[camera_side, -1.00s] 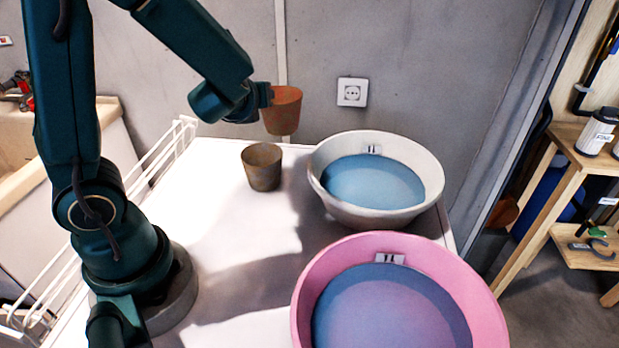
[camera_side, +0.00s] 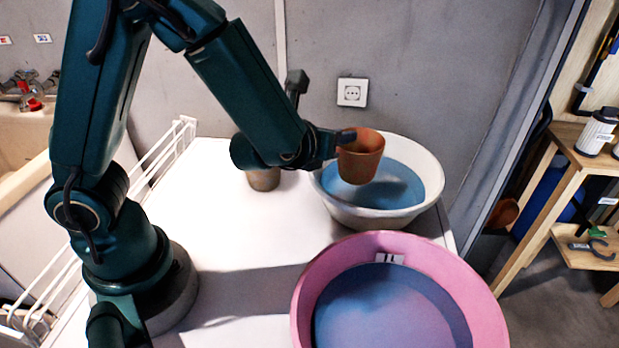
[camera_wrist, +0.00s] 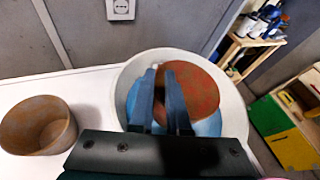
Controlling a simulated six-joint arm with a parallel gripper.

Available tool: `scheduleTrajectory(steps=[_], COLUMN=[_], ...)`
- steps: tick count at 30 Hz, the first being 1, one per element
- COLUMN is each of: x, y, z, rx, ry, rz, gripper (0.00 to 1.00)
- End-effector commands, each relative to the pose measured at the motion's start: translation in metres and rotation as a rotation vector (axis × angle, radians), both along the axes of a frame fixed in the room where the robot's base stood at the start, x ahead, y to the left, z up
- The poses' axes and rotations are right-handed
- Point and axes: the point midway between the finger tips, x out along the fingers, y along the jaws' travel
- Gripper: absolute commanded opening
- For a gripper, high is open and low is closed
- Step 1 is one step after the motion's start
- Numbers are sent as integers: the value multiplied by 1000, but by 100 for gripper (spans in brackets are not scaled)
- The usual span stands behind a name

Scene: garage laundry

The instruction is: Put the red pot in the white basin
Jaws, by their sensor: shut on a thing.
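The red pot (camera_side: 361,160) is an orange-red clay pot, upright, held by its left side in my gripper (camera_side: 345,140). In the side view it overlaps the white basin (camera_side: 430,165), which holds blue water. In the wrist view my gripper's two dark fingers (camera_wrist: 161,95) close on the rim of the red pot (camera_wrist: 196,90), with the white basin (camera_wrist: 240,112) behind and around it. The pot appears above the water, though its exact height is hard to tell.
A brown-grey pot (camera_side: 264,180) stands on the white tabletop (camera_side: 230,215), partly hidden by my arm; it also shows in the wrist view (camera_wrist: 38,126). A pink basin (camera_side: 478,290) with water stands at the front. A wall socket (camera_side: 352,92) is behind.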

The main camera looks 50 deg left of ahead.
Motion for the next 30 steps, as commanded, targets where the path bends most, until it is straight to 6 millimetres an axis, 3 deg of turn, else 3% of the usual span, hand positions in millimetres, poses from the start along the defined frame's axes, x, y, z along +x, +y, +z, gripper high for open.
scheduleTrajectory(steps=[3, 9, 21, 30], x=[8, 15, 15, 15], y=[-18, -33, -33, -33], z=[-13, -22, -58, -62], rx=[2, 1, 4, 0], ry=[2, 0, 3, -1], rz=[-4, 0, 1, 1], gripper=[0, 0, 0, 0])
